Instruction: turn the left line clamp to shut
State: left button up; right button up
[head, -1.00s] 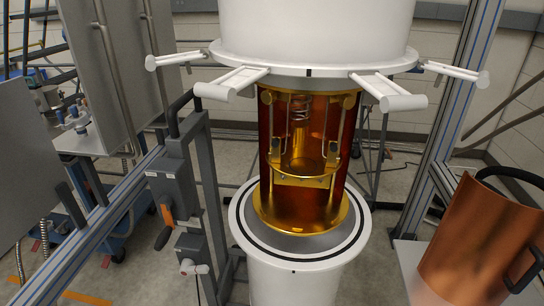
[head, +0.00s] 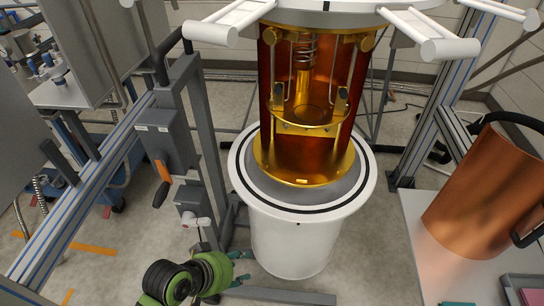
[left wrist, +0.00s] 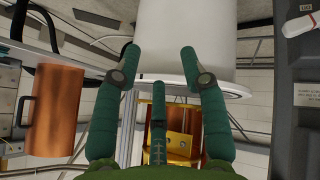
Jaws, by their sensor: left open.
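The gold insert (head: 305,128) of the cryostat stands open above the white lower can. Two thin vertical lines run inside it. A small dark clamp (head: 281,103) sits low on the left line and another (head: 341,99) on the right one. Whether the left one is open or shut is too small to tell. My left gripper (head: 246,268) is low in front of the white can, open and empty, apart from the clamps. In the left wrist view its spread green fingers (left wrist: 160,62) frame the white can (left wrist: 183,35) and gold insert (left wrist: 178,130). My right gripper is not seen.
A grey post at left carries a crank box with an orange handle (head: 162,172) and a box with a white lever (head: 196,219). White arms (head: 425,35) project from the upper flange. A copper shield (head: 487,205) stands on a table at right.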

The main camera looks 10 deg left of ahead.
pick_arm(q)
jog(key=w+d+r+n+t+h, duration=0.4)
jog(key=w+d+r+n+h, duration=0.15)
jog(key=w+r, duration=0.5)
jog(key=n+t+h, duration=0.1)
jog(key=n+t, duration=0.6)
jog(key=n, duration=0.5)
send_near(276, 92)
jog(key=x, duration=0.8)
jog(key=shift+w+d+r, duration=0.1)
jog(key=shift+w+d, duration=0.1)
jog(key=shift+w, duration=0.15)
grip_shut()
